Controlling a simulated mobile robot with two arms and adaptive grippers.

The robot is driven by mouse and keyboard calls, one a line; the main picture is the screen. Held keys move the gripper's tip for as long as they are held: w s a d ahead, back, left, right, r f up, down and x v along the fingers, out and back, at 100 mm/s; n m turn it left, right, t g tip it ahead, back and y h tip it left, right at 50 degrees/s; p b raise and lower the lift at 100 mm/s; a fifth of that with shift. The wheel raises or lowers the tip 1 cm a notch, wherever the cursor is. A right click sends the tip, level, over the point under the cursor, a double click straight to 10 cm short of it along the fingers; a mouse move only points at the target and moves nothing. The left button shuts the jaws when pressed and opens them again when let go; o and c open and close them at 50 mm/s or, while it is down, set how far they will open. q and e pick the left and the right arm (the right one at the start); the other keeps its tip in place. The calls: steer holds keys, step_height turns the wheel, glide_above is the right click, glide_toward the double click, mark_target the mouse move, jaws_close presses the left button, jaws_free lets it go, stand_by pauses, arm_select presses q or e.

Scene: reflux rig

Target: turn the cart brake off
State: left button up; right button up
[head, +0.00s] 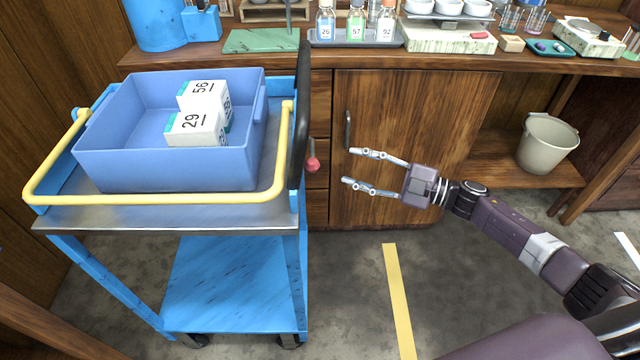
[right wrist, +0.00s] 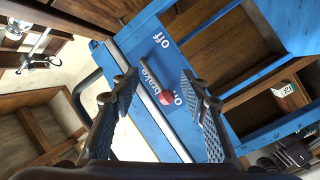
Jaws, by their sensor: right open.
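The blue cart (head: 235,265) stands at the left in the head view. Its brake lever, a short rod with a red knob (head: 311,163), sticks out from the cart's right side. In the right wrist view the red knob (right wrist: 167,97) lies at the "on" mark, and the "off" mark (right wrist: 161,40) is higher up on the blue panel. My right gripper (head: 348,167) is open and empty, to the right of the knob and apart from it. In the right wrist view the knob shows between its fingers (right wrist: 159,88). My left gripper is not in view.
A blue bin (head: 170,170) with white numbered boxes sits on the cart top, inside a yellow rail (head: 150,200). A black handle (head: 300,110) rises above the lever. The wooden cabinet (head: 410,110) stands behind. Floor right of the cart is open, with yellow tape (head: 398,300).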

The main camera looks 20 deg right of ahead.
mark_target(312, 153)
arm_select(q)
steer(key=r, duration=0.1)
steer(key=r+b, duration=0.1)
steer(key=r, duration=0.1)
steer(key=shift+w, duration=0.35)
arm_select(e)
steer(key=a+r+n+g+y, duration=0.2)
steer(key=a+r+n+g, duration=0.1)
steer(key=a, duration=0.6)
steer(key=shift+n, duration=0.3)
steer(key=shift+w, duration=0.1)
steer(key=shift+c, duration=0.2)
jaws_close()
